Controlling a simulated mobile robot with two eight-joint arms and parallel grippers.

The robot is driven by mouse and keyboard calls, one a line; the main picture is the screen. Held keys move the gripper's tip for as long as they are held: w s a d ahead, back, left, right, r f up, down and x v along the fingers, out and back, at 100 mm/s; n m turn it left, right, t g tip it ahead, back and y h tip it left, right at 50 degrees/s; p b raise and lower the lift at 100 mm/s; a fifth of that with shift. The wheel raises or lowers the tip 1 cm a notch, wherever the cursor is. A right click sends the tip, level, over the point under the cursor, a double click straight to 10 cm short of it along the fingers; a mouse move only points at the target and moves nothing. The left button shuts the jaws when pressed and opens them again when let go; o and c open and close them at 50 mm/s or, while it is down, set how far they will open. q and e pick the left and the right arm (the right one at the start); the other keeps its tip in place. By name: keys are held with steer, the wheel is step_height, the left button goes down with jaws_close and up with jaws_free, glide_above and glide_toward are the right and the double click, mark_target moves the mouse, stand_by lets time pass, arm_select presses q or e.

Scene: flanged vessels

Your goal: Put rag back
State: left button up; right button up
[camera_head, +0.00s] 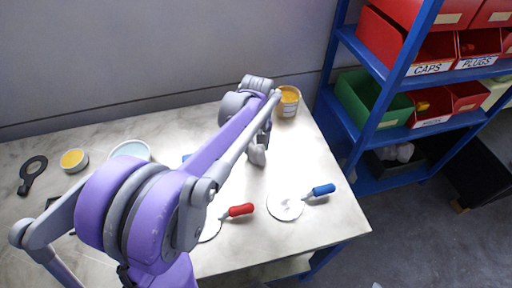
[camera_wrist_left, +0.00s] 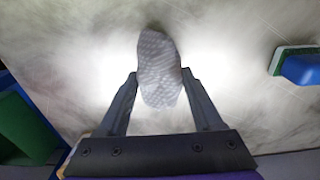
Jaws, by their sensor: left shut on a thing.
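The rag (camera_wrist_left: 158,65) is a grey, dotted, crumpled cloth between the fingers of my left gripper (camera_wrist_left: 160,80) in the left wrist view. My left gripper is shut on it. In the head view my left gripper (camera_head: 262,137) hangs over the right part of the table, and the grey rag (camera_head: 257,156) shows at its tip. I cannot tell whether the rag touches the table. A dark bin (camera_head: 408,169) with pale crumpled cloth in it stands on the low shelf at the right. My right gripper is out of view.
A blue shelf rack (camera_head: 373,128) with red bins and a green bin (camera_head: 365,103) stands right of the table. A yellow jar (camera_head: 288,102), red-handled tool (camera_head: 240,210), blue-handled tool (camera_head: 322,190) and white discs surround my arm. A green-and-blue scrubber (camera_wrist_left: 298,66) lies nearby.

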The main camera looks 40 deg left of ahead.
mark_target(256, 148)
arm_select(q)
steer(key=shift+f, duration=0.55)
steer(key=shift+f, duration=0.1)
steer(key=o, duration=1.3)
steer(key=shift+r, duration=0.25)
step_height(256, 148, up, 12)
steer(key=shift+s+d+f+p, duration=0.1)
steer(key=shift+p, duration=0.4)
